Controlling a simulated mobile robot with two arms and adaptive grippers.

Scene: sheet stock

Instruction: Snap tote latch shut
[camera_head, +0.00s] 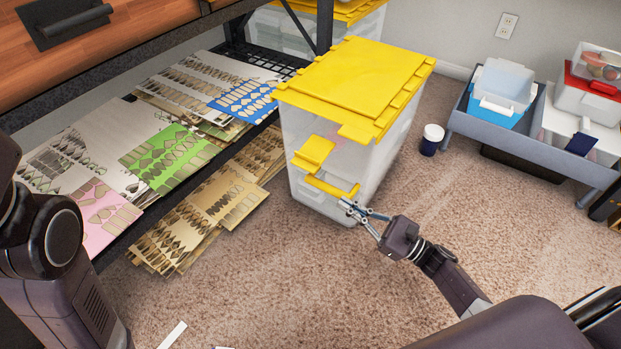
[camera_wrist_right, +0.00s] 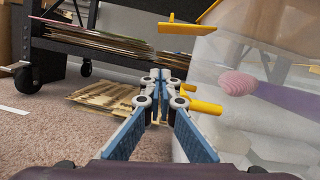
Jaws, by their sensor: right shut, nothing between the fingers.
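The clear tote (camera_head: 355,165) stands on the carpet with its yellow lid (camera_head: 355,80) on top. On its near end, a yellow latch piece (camera_head: 314,152) sticks outward, with a second yellow piece (camera_head: 332,187) lower down. My right gripper (camera_head: 346,205) is shut and empty, low at the tote's near end, close to the lower yellow piece. In the right wrist view, the right gripper's fingertips (camera_wrist_right: 160,76) meet beside a yellow piece (camera_wrist_right: 203,106), and the clear tote wall (camera_wrist_right: 250,100) is on the right. I cannot tell whether they touch. My left gripper is out of view.
A dark shelf (camera_head: 130,225) with printed sheets stands left of the tote, with more sheets (camera_head: 205,215) beneath it. A white-capped jar (camera_head: 431,139) stands right of the tote. A grey cart (camera_head: 535,150) with boxes is farther right. The front carpet has open room.

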